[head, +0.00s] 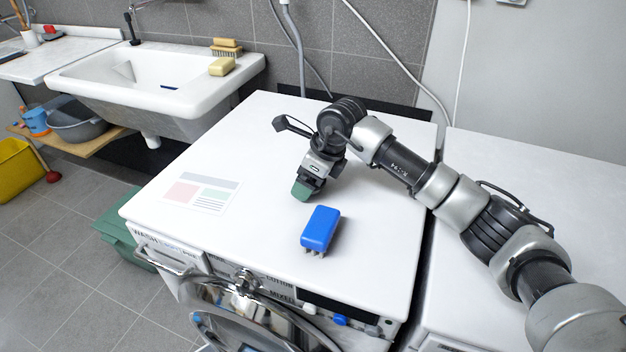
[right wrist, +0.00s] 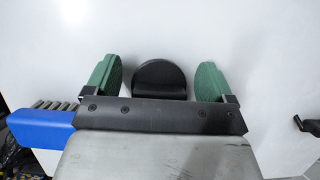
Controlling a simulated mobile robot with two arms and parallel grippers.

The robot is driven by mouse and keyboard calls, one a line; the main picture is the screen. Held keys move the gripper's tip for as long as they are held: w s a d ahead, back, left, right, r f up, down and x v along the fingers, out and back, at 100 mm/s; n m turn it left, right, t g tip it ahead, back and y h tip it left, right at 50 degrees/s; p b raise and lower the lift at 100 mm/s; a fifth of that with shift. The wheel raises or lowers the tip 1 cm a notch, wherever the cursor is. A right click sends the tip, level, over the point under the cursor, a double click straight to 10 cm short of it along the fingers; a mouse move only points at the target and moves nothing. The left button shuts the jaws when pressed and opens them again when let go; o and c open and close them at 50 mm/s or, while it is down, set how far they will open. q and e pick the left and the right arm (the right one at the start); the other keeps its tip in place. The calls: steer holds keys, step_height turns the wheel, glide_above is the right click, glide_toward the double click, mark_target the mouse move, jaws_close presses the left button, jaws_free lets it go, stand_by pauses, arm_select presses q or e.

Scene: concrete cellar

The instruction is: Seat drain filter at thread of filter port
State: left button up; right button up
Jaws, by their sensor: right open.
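My right gripper (head: 303,190) is low over the white top of the washing machine (head: 260,150), pointing down. Its green fingertips also show in the right wrist view (right wrist: 160,80), open and wide apart. Between them is a black, round-topped object (right wrist: 160,76), with a gap on each side. It may be the drain filter, but its lower part is hidden behind the gripper's black plate. The head view does not show it clearly; the gripper covers that spot. I cannot make out the filter port or its thread. My left gripper is not in view.
A blue brush (head: 320,229) lies close to the right gripper, near the machine's front edge. A printed sheet (head: 203,192) lies to the left. The round door (head: 245,310) is below. A sink (head: 150,85) stands at the back left.

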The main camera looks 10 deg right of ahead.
steer(key=c, duration=1)
steer(key=shift+r, duration=0.15)
steer(key=shift+r, duration=0.6)
step_height(320, 180, up, 3)
steer(key=shift+r, duration=0.1)
steer(key=s+d+r, duration=0.2)
steer(key=d, duration=0.1)
steer(key=s+d+r, duration=0.2)
steer(key=d, duration=0.1)
steer(key=s+d+r+b, duration=0.1)
steer(key=s+d+r, duration=0.1)
steer(key=d, duration=0.2)
steer(key=shift+s+r, duration=0.2)
steer(key=shift+a, duration=0.1)
